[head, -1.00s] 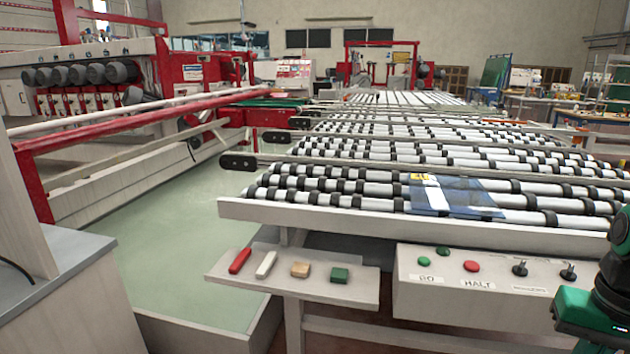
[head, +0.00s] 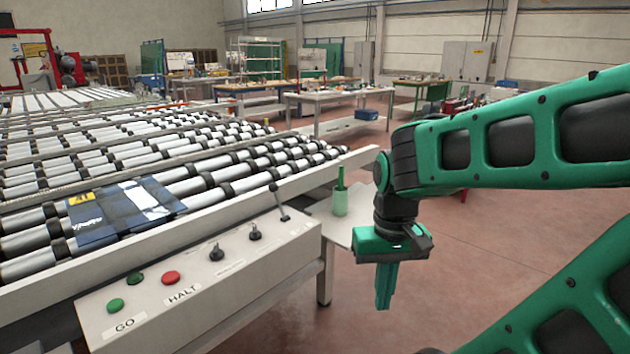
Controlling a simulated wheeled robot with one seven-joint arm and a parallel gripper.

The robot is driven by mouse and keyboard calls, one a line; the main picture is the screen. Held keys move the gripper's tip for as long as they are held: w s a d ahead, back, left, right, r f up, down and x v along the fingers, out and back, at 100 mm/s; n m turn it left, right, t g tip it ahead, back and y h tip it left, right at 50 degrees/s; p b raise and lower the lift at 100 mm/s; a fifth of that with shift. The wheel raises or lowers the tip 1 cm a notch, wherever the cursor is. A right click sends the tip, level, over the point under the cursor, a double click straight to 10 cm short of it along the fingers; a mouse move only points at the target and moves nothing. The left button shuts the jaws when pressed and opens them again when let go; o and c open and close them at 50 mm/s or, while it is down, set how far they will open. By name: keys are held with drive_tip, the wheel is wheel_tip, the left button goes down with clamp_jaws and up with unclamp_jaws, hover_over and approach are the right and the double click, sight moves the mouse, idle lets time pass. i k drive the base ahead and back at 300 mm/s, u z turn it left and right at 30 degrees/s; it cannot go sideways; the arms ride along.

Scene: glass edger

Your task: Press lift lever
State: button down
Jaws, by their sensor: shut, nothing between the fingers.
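A lever (head: 279,203) with a thin stem and a dark knob stands at the right end of the pale control box, leaning to the left. I take it to be the lift lever; no readable label shows for it. My gripper (head: 383,300) is shut and empty, pointing down, to the right of the control box and well apart from the lever in the picture. Two black switches (head: 216,252) (head: 254,232) stand on the box left of the lever. A green GO button (head: 115,304) and a red HALT button (head: 171,277) are further left.
A glass pane (head: 125,212) with a yellow tag lies on the roller conveyor (head: 215,185) behind the box. A green cup (head: 340,201) stands on a small shelf (head: 338,234) between box and gripper. The floor (head: 480,240) on the right is open.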

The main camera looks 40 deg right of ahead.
sight(273, 187)
drive_tip(key=z, duration=0.45)
drive_tip(key=k, duration=1.3)
drive_tip(key=u, duration=0.5)
drive_tip(key=i, duration=2.2)
drive_tip(key=z, duration=0.4)
